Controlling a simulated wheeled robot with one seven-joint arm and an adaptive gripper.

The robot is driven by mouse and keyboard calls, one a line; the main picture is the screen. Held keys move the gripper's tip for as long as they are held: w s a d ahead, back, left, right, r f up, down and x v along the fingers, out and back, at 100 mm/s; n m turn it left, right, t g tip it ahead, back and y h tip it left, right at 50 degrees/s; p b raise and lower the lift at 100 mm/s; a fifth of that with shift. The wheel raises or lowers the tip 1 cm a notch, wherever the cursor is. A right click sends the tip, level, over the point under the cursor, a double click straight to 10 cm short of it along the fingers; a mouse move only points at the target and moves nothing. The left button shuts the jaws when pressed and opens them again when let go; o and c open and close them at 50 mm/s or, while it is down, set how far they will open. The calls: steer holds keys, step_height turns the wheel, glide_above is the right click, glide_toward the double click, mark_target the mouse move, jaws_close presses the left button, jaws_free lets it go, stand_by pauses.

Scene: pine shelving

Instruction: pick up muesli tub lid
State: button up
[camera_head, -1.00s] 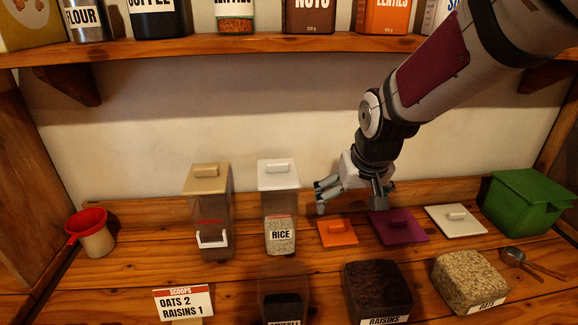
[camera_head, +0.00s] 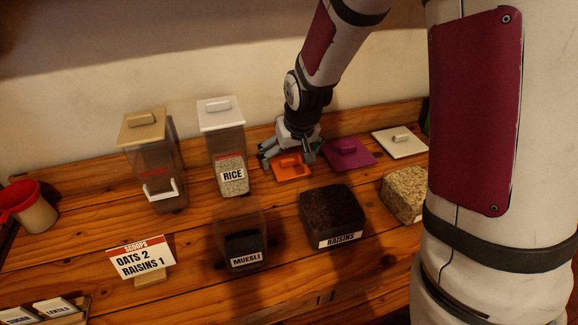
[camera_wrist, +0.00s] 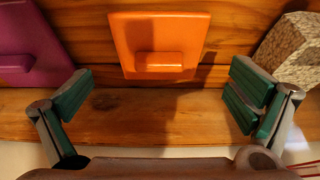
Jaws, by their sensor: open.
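The open muesli tub (camera_head: 243,246) stands near the front with dark contents. An orange lid (camera_head: 291,167) with a raised handle lies flat behind it and to its right, the leftmost of three lids. No label on it shows. In the wrist view the orange lid (camera_wrist: 158,40) is near the top centre, with its handle towards me. My gripper (camera_head: 288,159) is at the orange lid's back edge, above the boards. In the wrist view my gripper (camera_wrist: 162,92) is open and empty, fingers wide apart, with the lid beyond the fingertips.
A purple lid (camera_head: 348,154) and a white lid (camera_head: 400,142) lie to the right. The lidded rice tub (camera_head: 232,176) stands close on the left. The raisins tub (camera_head: 332,208) and oats tub (camera_head: 402,196) are in front. The back board (camera_head: 264,132) runs close behind my gripper.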

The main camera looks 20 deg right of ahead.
mark_target(289, 164)
steer(key=shift+x, duration=1.5)
steer(key=shift+r, duration=0.1)
steer(key=shift+c, duration=0.6)
steer(key=c, duration=1)
steer(key=shift+o, duration=0.2)
